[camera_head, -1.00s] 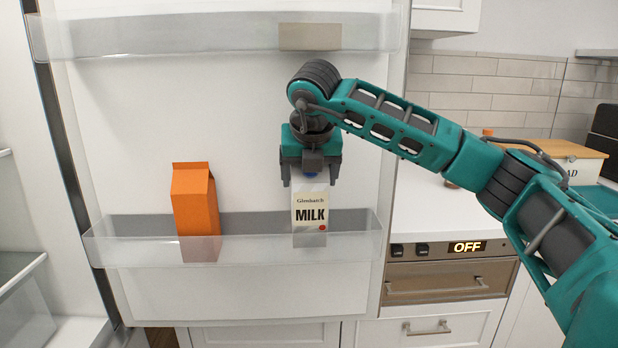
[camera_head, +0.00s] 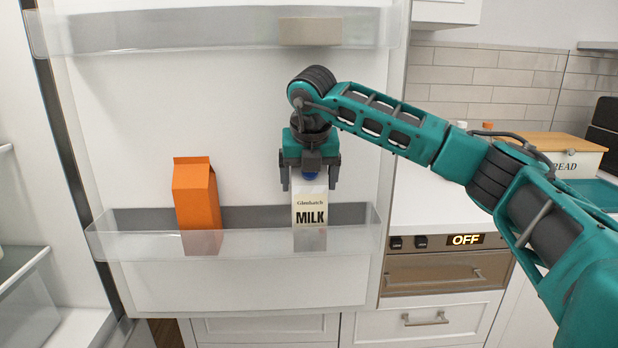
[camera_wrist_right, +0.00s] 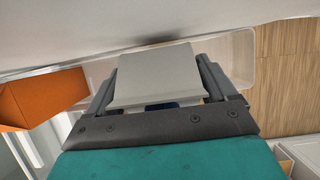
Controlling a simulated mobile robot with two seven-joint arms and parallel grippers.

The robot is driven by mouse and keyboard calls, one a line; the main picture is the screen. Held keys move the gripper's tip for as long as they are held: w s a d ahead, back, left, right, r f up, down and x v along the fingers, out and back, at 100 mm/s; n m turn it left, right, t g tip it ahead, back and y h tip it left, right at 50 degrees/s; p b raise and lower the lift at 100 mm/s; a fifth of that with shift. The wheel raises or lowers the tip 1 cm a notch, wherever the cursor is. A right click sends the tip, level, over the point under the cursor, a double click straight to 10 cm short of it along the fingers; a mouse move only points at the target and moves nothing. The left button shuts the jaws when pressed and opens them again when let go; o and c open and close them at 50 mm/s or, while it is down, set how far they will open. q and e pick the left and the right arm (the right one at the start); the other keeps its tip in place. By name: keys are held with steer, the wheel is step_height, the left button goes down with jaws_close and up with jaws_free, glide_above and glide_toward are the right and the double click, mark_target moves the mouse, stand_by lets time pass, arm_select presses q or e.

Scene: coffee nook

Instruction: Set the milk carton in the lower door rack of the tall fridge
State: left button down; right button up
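The milk carton (camera_head: 309,208), white with a "MILK" label and blue cap, stands upright in the lower door rack (camera_head: 150,243) of the open fridge door. Its lower part is seen dimly through the rack's clear front. My right gripper (camera_head: 311,186) is above it, pointing down, with its fingers spread on either side of the carton's top. In the right wrist view the carton's pale top (camera_wrist_right: 158,76) lies between the fingers, with narrow gaps beside it. The contact under the carton is hidden. My left gripper is not in view.
An orange carton (camera_head: 196,195) stands in the same rack, left of the milk, with free room between them. An upper door rack (camera_head: 180,32) is above. The counter (camera_head: 430,208) with a bread box (camera_head: 575,158) is at right; fridge shelves are at far left.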

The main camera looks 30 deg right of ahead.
steer(key=shift+o, duration=1.2)
steer(key=shift+r, duration=0.2)
steer(key=v, duration=0.7)
steer(key=shift+s+a+r, duration=0.1)
steer(key=shift+r, duration=0.05)
